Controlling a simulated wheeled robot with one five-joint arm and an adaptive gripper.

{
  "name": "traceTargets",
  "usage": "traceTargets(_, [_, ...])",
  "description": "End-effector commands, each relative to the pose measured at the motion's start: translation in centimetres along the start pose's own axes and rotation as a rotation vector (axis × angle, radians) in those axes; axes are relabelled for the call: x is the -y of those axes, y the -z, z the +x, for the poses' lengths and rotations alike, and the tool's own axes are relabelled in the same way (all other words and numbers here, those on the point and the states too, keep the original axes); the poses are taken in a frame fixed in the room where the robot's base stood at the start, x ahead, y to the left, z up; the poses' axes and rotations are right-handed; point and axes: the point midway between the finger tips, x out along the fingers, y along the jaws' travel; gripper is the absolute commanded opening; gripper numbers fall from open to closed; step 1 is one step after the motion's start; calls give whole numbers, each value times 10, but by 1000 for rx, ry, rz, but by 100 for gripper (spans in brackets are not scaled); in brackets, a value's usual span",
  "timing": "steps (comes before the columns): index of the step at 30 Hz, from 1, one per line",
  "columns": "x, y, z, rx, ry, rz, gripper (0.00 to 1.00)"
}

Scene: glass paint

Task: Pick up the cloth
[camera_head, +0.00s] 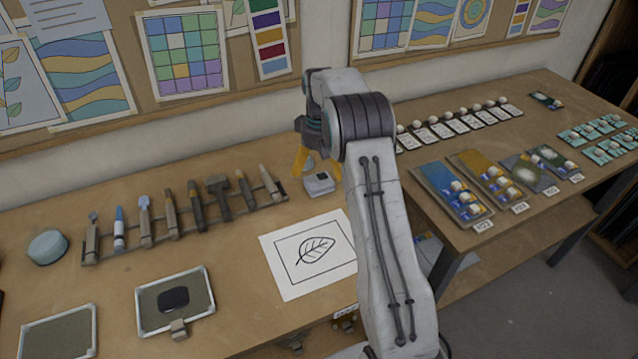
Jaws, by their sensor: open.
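A small pale grey block-like item (319,184) with a darker patch on top lies on the bench near the wall; it may be the folded cloth, but I cannot tell for sure. No other thing in view looks clearly like a cloth. My gripper (317,164) has orange-yellow fingers, spread apart and pointing down, just behind or above this item in the picture. I see nothing held between the fingers. The arm and wrist hide part of the bench to the right of the item.
A rack of brushes and tools (185,222) stands left of the item. A leaf drawing (310,252) lies in front. A teal round thing (47,246) and two framed panels (174,301) are farther left. A second table (480,240) with paint samples is right.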

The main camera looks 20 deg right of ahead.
Motion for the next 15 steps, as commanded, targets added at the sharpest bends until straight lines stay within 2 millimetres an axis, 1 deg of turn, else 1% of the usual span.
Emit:
traceTargets(9, [3,-3,36,3,1,0,97])
traceTargets(15, [3,-3,47,2,0,0,97])
